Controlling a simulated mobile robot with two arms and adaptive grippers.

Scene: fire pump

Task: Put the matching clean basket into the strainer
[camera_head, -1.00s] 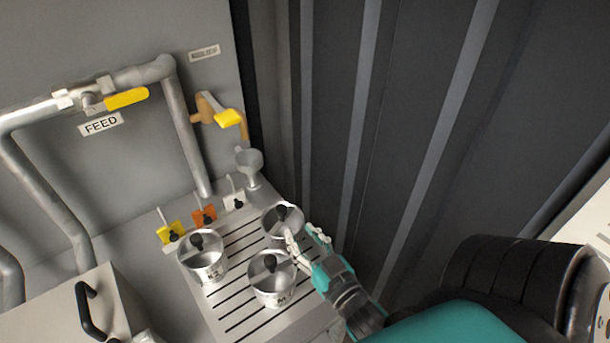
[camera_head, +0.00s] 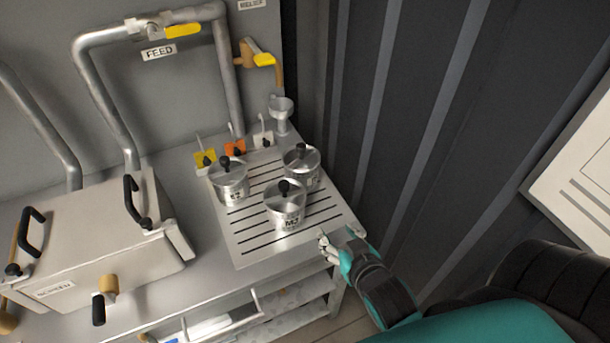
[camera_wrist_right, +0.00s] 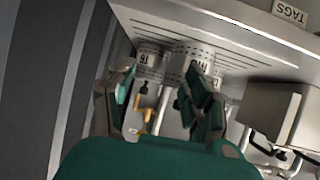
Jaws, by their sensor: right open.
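Three metal baskets with black knobs stand upright on a slotted rack (camera_head: 246,257). They are the front basket (camera_head: 285,211), the left basket (camera_head: 230,186) and the back-right basket (camera_head: 302,167). The front label looks like M3; the left label is too small to read surely. My right gripper (camera_head: 340,238) is open and empty near the rack's front-right corner, apart from the baskets. In the right wrist view, my fingers (camera_wrist_right: 166,98) frame two baskets beyond them; one label (camera_wrist_right: 149,60) looks like T6. A grey box with a blurred label (camera_head: 55,289), possibly the strainer, stands left. My left gripper is out of view.
The grey box has black handles (camera_head: 134,200) and a wooden-coloured knob (camera_head: 108,285). Yellow, orange and white tags (camera_head: 235,147) stand behind the rack, beside a funnel (camera_head: 281,113). A dark ribbed wall (camera_head: 400,110) closes the right side. Feed pipes run along the back.

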